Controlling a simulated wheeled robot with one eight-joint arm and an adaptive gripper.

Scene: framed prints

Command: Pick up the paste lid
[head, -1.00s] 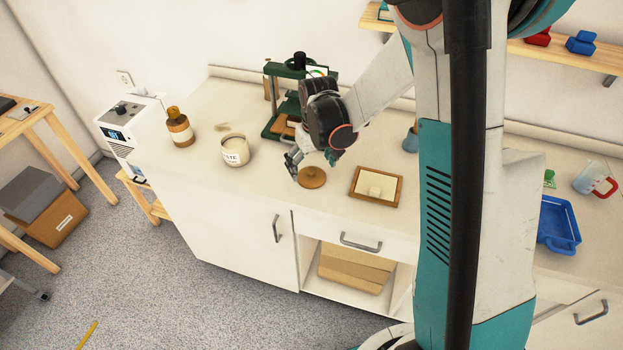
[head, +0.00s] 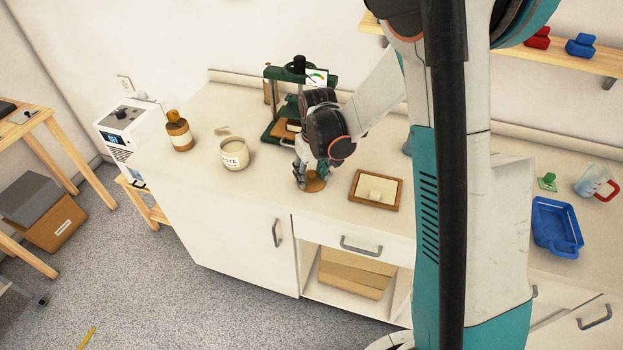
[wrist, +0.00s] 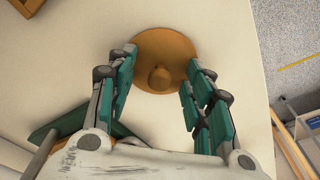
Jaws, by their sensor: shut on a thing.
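The paste lid (head: 315,185) is a round brown wooden disc with a small knob, at the front of the counter in the head view. In the wrist view the lid (wrist: 165,48) sits at the fingertips, its knob between the two fingers. My gripper (head: 312,176) is down over the lid and shut on it, a finger on each side; it also shows in the wrist view (wrist: 158,84). The fingers hide part of the lid in the head view. I see no clear gap under the lid. The open paste jar (head: 234,154) stands to the left.
A wood-framed tray (head: 362,200) with a pale block lies right of the lid. A green press (head: 272,132) stands behind my gripper. A brown bottle (head: 179,134) stands at the left. A blue tray (head: 556,250) is far right. The counter between jar and lid is clear.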

